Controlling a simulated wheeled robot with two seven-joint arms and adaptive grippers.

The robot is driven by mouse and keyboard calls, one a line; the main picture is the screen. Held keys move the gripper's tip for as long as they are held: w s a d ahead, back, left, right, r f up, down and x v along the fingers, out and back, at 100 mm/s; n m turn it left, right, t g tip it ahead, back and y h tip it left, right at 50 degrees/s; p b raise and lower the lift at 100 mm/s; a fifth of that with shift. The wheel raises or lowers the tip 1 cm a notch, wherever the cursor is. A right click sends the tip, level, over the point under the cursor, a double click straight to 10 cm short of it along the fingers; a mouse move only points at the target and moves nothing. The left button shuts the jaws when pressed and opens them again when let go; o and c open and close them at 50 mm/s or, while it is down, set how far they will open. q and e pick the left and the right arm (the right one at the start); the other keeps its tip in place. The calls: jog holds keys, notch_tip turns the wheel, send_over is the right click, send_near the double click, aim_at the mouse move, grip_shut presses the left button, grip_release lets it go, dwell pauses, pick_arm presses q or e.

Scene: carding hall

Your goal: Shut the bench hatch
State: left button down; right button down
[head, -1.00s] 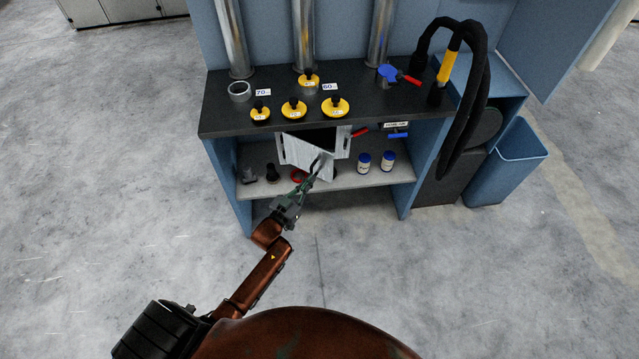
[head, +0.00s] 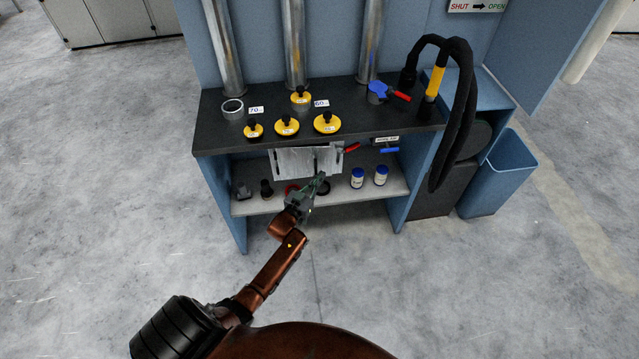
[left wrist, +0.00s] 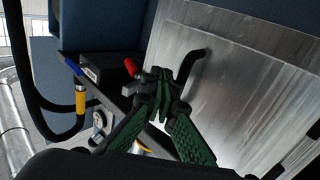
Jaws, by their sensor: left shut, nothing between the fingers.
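The bench hatch (head: 295,162) is a pale metal panel under the front edge of the dark worktop. In the head view its door lies about flat in its frame and no dark opening shows; I cannot tell whether it is fully shut. In the left wrist view the brushed-metal door (left wrist: 235,80) fills the right side, with a dark bent handle (left wrist: 193,62) on it. My left gripper (head: 322,180) is shut and empty, in front of the door's lower right part. Its green fingers (left wrist: 163,78) are close by the handle; contact is unclear. My right gripper is out of view.
Yellow knobbed discs (head: 287,126) and a metal ring (head: 232,107) stand on the worktop (head: 215,137). Red (head: 352,147) and blue (head: 390,150) handles are right of the hatch. Blue-capped jars (head: 357,178) stand on the lower shelf (head: 250,207). A blue bin (head: 500,180) stands at right.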

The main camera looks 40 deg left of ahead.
pick_arm(q)
jog(key=shift+w+a, duration=0.1)
jog(key=shift+w, duration=0.25)
dwell(0.3)
jog(key=s+d+p, duration=0.3)
jog(key=s+d, duration=0.5)
jog(key=d, duration=0.3)
jog(key=shift+d, duration=0.25)
